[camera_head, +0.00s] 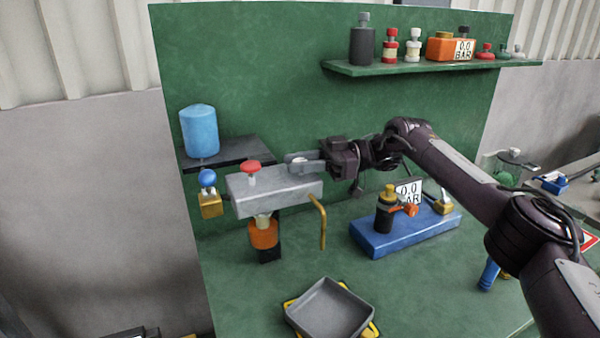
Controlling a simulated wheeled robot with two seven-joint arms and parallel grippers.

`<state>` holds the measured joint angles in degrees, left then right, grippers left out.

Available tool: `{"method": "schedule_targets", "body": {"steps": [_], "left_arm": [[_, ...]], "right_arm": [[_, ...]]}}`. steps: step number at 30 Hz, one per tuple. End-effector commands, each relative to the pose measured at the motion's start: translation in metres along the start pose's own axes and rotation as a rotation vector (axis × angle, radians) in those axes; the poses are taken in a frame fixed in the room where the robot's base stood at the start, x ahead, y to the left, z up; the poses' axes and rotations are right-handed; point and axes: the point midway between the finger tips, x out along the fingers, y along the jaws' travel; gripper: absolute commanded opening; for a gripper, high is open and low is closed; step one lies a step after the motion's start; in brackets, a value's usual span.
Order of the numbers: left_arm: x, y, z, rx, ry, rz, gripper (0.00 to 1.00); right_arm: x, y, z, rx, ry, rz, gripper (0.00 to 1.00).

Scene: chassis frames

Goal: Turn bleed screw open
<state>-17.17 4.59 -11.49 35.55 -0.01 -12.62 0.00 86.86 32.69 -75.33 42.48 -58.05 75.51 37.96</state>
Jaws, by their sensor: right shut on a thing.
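A pale grey metal block (272,194) stands on the left of the green bench, with a red knob (250,167) on its top. My right gripper (297,159) reaches in from the right and lies over the right end of the block's top. Its fingers are shut on a small grey part there, which looks like the bleed screw. The fingers mostly hide this part, so I cannot tell how far it is turned. My left gripper is out of view.
A bent yellow tube (322,225) hangs at the block's right end. A grey tray (329,312) sits in front. A blue base (382,238) with a gauge stands to the right. A blue cylinder (199,131) is at the left. A shelf (430,67) is above.

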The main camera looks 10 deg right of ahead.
Motion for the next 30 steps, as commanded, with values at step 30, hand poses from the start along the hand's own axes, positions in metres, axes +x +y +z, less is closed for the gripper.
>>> {"method": "schedule_targets", "body": {"steps": [30], "left_arm": [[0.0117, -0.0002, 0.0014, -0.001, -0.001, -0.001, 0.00]], "right_arm": [[0.0009, -0.0002, -0.0008, -0.002, 0.002, -0.089, 0.43]]}}
